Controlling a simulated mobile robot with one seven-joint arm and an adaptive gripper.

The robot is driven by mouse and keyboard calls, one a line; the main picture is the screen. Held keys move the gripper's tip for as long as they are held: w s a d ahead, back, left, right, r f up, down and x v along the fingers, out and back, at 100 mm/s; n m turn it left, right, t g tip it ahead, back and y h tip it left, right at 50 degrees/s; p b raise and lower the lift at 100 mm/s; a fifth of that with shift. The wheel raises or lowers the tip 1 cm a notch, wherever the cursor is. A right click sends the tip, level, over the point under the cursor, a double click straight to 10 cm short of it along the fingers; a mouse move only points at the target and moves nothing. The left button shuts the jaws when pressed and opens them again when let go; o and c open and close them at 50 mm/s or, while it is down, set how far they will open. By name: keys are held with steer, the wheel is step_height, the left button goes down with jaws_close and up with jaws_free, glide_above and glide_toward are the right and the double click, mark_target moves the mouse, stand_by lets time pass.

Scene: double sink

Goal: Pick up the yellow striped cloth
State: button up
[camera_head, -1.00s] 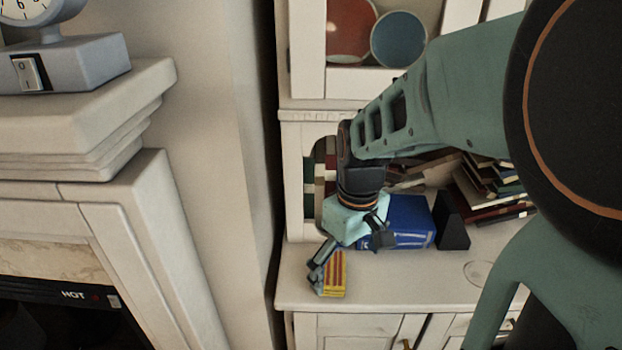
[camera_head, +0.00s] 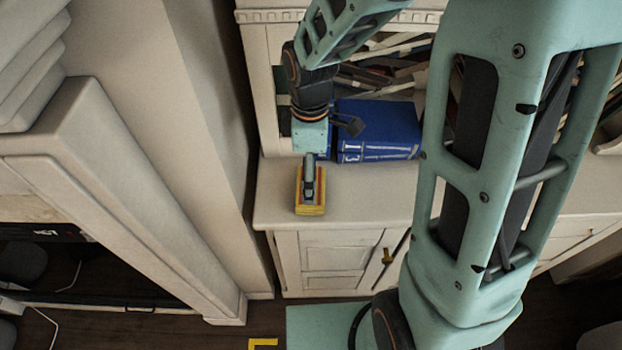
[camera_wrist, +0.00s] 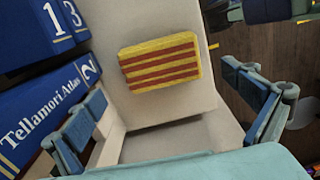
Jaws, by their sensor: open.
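The yellow cloth with red stripes (camera_head: 311,208) lies folded on the white cabinet top, near its left front corner. In the wrist view the cloth (camera_wrist: 160,62) is a flat, block-like rectangle with its whole striped face showing. My gripper (camera_head: 309,186) is over the cloth in the head view and covers part of it. In the wrist view my gripper (camera_wrist: 165,105) is open, with fingers wide apart at left and right, and nothing is between them. The cloth is beyond the fingertips, apart from them.
Blue books (camera_head: 375,135) stand close to the right and behind the cloth; they also fill the left of the wrist view (camera_wrist: 35,110). The white cabinet top (camera_head: 370,190) is clear right of the cloth. A wall stands at the left. Cabinet doors (camera_head: 335,262) lie below.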

steer(key=shift+f, duration=3)
steer(key=shift+c, duration=0.6)
steer(key=c, duration=0.9)
steer(key=shift+r, duration=0.1)
